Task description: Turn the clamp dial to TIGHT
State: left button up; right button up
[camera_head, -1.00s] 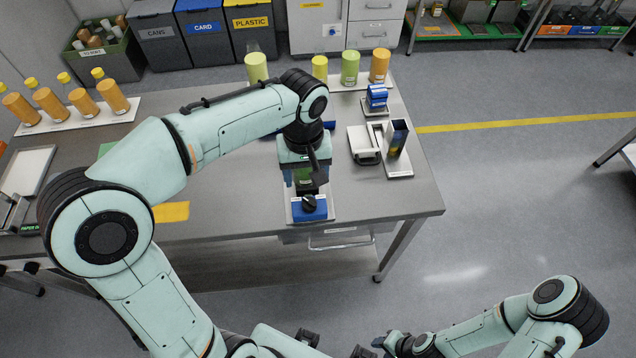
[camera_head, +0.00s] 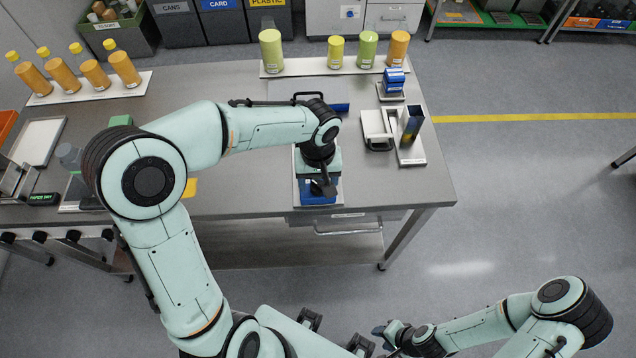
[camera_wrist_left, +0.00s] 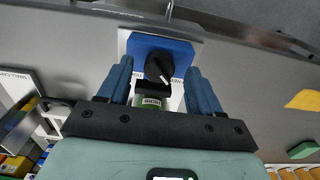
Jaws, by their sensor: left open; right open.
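The clamp's blue block (camera_wrist_left: 178,46) carries a round black dial (camera_wrist_left: 160,66) with a white pointer mark, seen in the left wrist view. In the head view the blue block (camera_head: 318,197) stands at the table's front edge, and my left wrist hides the dial. My right gripper (camera_head: 381,331) is open, low in front of the table, away from the clamp.
A green piece with a white label (camera_wrist_left: 152,103) sits beside the dial. Bottles stand on a white board (camera_head: 290,70) at the back.

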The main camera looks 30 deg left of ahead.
pick_arm(q)
jog(key=shift+f, duration=0.75)
pick_arm(e)
jog(key=shift+f, duration=0.1)
pick_arm(q)
jog(key=c, duration=1)
jog(key=shift+c, duration=0.2)
